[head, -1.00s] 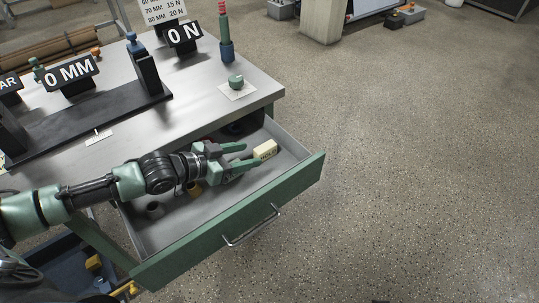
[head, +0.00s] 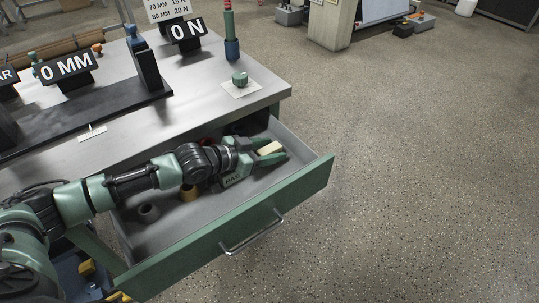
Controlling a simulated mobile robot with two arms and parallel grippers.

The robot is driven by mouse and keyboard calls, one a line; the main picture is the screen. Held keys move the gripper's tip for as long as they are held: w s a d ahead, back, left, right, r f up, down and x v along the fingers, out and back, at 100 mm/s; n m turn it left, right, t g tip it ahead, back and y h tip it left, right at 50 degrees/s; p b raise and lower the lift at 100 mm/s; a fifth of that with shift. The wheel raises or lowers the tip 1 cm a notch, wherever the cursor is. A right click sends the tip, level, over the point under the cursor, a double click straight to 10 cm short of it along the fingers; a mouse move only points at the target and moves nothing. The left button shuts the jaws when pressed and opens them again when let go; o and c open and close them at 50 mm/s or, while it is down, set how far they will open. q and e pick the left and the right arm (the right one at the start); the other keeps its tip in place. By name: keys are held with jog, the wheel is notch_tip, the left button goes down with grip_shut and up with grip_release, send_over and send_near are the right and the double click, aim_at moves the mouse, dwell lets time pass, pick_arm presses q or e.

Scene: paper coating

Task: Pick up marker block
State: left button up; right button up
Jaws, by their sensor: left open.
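The marker block (head: 269,148) is a small cream block inside the open drawer, near its right end. My left gripper (head: 274,151) is in the drawer with its green fingers on either side of the block. The fingers are open; I cannot tell whether they touch the block. Part of the block and any writing on it are hidden by the gripper. My right gripper is not in view.
The drawer (head: 236,233) is pulled out, its green front with a metal handle. A yellow-brown piece (head: 190,193) and a dark ring (head: 149,213) lie in it. Above is the metal worktop (head: 190,115) with a green knob (head: 240,79) and display signs. Open floor lies right.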

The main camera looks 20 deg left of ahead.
pick_arm(q)
jog(key=shift+c, duration=0.3)
grip_shut()
jog(key=shift+r, duration=0.15)
